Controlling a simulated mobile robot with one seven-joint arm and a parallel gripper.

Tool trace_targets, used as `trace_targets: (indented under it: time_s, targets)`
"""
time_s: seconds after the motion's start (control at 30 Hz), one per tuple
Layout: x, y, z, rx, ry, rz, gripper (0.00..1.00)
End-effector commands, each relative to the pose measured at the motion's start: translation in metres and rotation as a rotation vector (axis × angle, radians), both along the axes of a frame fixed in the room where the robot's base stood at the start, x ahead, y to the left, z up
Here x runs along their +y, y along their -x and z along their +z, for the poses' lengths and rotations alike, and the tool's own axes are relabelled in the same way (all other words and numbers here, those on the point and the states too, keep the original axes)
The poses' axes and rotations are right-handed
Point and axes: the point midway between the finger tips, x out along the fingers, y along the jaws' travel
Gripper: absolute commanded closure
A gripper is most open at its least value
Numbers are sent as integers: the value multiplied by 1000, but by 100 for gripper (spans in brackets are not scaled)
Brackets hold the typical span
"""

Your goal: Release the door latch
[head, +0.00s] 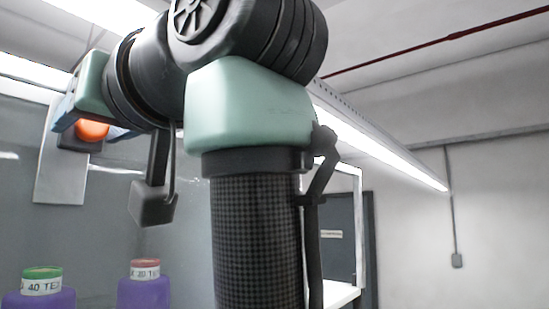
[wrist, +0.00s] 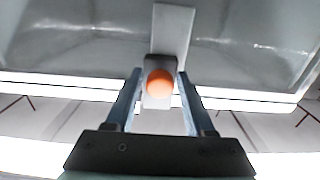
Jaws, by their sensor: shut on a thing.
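The door latch shows in the wrist view as a round orange knob (wrist: 159,84) on a grey block (wrist: 157,101), between the two blue fingers of my gripper (wrist: 158,78). My gripper is shut on the latch. A pale metal plate (wrist: 172,32) runs on from the latch across the grey door panel. In the head view the orange knob (head: 92,129) glows between the fingers of my gripper (head: 93,122) at upper left. The pale plate (head: 60,180) hangs below it on the clear panel. My arm hides part of the panel.
Two purple yarn cones (head: 143,291) (head: 40,299) with labelled tops stand at lower left behind the panel. A grey door (head: 345,240) stands in the back wall at right.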

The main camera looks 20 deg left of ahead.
Motion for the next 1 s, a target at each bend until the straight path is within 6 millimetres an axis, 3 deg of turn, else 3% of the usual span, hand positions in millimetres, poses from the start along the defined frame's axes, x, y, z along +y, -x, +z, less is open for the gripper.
trace_targets:
  time_s: [0.17, 0.43, 0.77, 0.8, 0.87, 1.0]
  targets:
    - [0, 0, -8, 0, 0, 0, 100]
    - [0, 0, -40, 0, 1, 0, 100]
    - [1, -1, -42, 4, 8, 1, 100]
    - [1, -1, -42, 3, 8, 2, 39]
    - [1, -1, -42, 3, 7, 1, 32]
    - [1, 0, -40, 2, 5, 1, 32]
